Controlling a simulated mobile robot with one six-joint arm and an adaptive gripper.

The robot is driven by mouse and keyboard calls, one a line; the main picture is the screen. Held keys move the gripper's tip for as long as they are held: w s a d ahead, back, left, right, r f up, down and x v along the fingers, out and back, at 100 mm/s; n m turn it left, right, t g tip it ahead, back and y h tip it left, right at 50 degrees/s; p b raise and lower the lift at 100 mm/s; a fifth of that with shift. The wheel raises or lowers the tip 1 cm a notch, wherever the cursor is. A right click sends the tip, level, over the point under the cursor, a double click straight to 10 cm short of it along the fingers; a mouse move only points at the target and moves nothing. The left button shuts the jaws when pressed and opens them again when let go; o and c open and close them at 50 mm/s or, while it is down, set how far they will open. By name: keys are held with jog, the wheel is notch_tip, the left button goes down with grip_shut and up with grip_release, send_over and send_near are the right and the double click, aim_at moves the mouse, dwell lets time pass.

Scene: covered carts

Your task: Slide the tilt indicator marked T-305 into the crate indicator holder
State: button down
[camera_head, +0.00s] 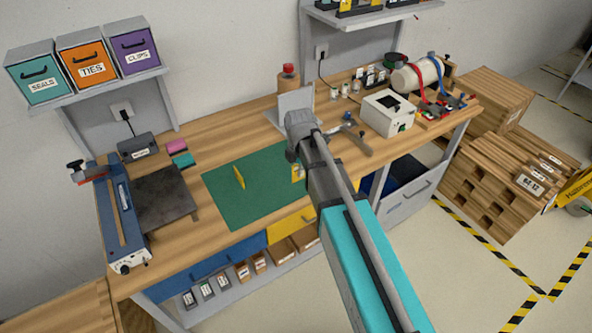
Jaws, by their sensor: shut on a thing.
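My arm (365,255) reaches up from the lower right over the bench, with its grey end joint (300,122) above the back part of the green mat (235,205). The fingers of my gripper are hidden behind the arm. A small yellow piece with pale marks (298,173) shows at the arm's left edge, partly covered; I cannot tell whether it is held or on the mat. No T-305 marking is readable. I cannot make out the tilt indicator or the crate indicator holder for certain.
A blue machine (118,215) and a dark plate (165,197) stand left on the wooden bench. A white box (388,113) and a cylinder with red and blue straps (415,75) are at the right. Wooden crates (488,185) stand on the floor. The mat's front is clear.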

jog(key=shift+w+f+b, duration=0.1)
jog(key=shift+f+b, duration=1.25)
jog(key=shift+f, duration=0.05)
